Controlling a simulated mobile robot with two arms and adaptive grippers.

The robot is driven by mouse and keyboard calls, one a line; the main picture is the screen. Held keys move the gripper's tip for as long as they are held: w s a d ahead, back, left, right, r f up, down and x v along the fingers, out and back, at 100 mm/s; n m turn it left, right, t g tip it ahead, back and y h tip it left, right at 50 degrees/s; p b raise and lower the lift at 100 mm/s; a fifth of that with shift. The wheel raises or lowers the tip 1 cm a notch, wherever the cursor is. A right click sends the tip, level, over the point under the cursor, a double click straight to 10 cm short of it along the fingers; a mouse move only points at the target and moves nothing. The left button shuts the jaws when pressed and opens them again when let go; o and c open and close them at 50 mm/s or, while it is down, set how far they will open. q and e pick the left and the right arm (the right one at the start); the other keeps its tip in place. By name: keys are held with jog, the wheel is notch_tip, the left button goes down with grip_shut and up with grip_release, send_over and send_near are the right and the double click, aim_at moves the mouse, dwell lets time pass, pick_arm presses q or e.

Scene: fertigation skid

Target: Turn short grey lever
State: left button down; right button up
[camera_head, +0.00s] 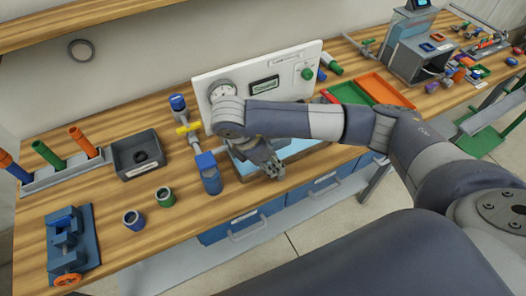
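I cannot make out a short grey lever for certain. My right arm crosses in front of the panel. My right gripper (273,168) points down beside a light-blue tray (300,150), right of the blue part. Its finger opening is too small to tell. My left gripper is not in view.
A dark grey bin (136,156), a rack with coloured tubes (62,172), two small cups (134,219) and a blue vise (70,245) with an orange handwheel stand on the left. Bare bench lies between the cups and vise.

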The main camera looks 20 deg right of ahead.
jog(key=v, duration=0.6)
jog(key=shift+r, duration=0.1)
dwell(0.4)
